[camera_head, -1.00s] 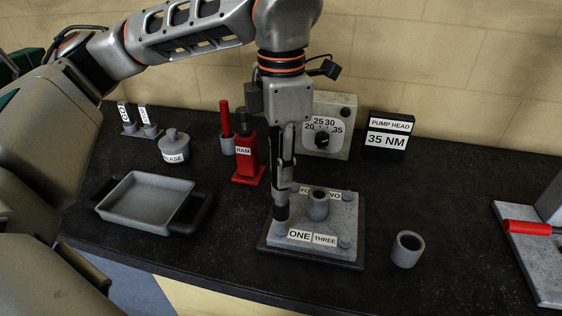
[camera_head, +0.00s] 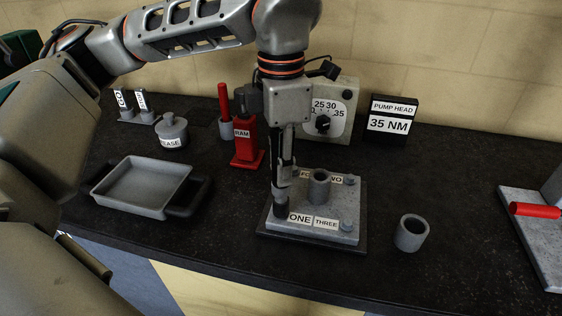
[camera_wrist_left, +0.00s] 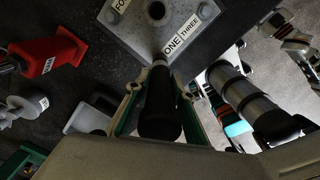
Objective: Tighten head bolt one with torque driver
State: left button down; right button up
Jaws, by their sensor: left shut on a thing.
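The pump head (camera_head: 334,232) is a grey plate on a dark base, with labels ONE and THREE in front and FOUR and TWO behind. A short tube (camera_head: 319,187) stands in its middle. My left gripper (camera_head: 283,180) is shut on the dark torque driver (camera_head: 281,206), which points down at the front-left corner by label ONE. The driver's end covers head bolt one; whether it is fully seated is hidden. The wrist view shows the black driver (camera_wrist_left: 160,108) between the fingers, against the plate edge by ONE. Bolt three (camera_head: 346,226) and bolt two (camera_head: 350,180) show. My right gripper is not identifiable.
The dial box (camera_head: 342,124) and the 35 NM sign (camera_head: 391,122) stand behind. A red RAM bottle (camera_head: 246,146), grease pot (camera_head: 172,130) and grey tray (camera_head: 118,194) are left. A grey cup (camera_head: 410,233) and red-handled plate (camera_head: 535,209) are right.

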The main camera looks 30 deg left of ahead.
pick_arm(q)
jog(key=shift+f, duration=0.55)
dwell(1.9)
jog(key=shift+r, duration=0.2)
dwell(0.6)
jog(key=shift+r, duration=0.2)
jog(key=shift+r+p, duration=1.8)
jog(key=shift+r, duration=0.5)
jog(key=shift+s+f, duration=0.1)
